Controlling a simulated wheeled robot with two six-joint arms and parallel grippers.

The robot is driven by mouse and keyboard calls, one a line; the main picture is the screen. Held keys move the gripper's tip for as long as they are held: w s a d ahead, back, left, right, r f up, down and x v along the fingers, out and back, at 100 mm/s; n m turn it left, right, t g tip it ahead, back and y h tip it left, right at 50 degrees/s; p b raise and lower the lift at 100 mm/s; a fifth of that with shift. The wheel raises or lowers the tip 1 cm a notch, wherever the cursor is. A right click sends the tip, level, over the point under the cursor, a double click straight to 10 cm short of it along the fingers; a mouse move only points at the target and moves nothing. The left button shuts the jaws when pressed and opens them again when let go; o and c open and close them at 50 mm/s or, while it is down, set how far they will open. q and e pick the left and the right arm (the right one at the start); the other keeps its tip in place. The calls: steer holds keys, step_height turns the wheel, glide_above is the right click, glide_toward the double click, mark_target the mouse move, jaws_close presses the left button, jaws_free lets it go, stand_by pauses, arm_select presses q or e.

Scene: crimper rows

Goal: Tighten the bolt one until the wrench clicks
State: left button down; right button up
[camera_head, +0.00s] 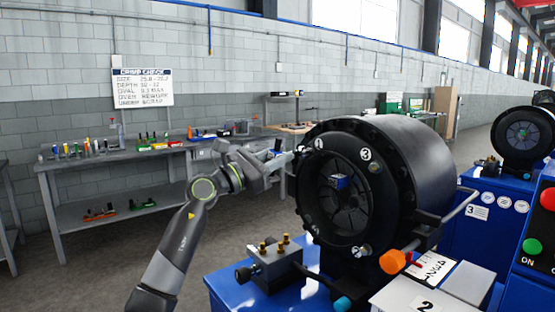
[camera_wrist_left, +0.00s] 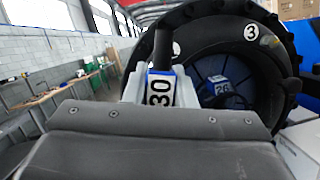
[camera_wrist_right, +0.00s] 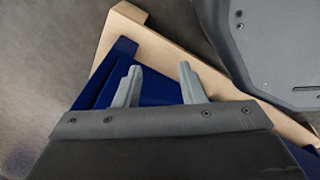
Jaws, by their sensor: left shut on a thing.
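The black crimper head (camera_head: 405,165) stands on the blue machine, its round face carrying white labels 1 and 3. Bolt one (camera_head: 300,149) is at the upper left of the face, by label 1. My left gripper (camera_head: 272,160) is beside it, shut on the wrench (camera_head: 278,145). In the left wrist view the wrench (camera_wrist_left: 160,88) shows a white and blue label reading 30 between the fingers, and its dark shaft points up toward the ring. Whether it sits on the bolt I cannot tell. My right gripper (camera_wrist_right: 157,88) is open and empty, outside the head view.
A brass-fitted block (camera_head: 273,262) and an orange knob (camera_head: 393,262) stand in front of the head. A block labelled 28 (camera_wrist_left: 220,87) sits inside the ring. A workbench (camera_head: 130,155) with tools is behind. A wooden pallet edge (camera_wrist_right: 170,55) lies below my right gripper.

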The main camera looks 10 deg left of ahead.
arm_select(q)
steer(key=shift+m+b, duration=0.6)
steer(key=shift+b, duration=0.2)
steer(key=shift+m+b, duration=0.3)
steer(key=shift+b, duration=0.1)
steer(key=shift+g, duration=0.3)
steer(key=shift+b, duration=0.3)
steer(key=shift+m, duration=0.3)
steer(key=shift+h+b, duration=0.3)
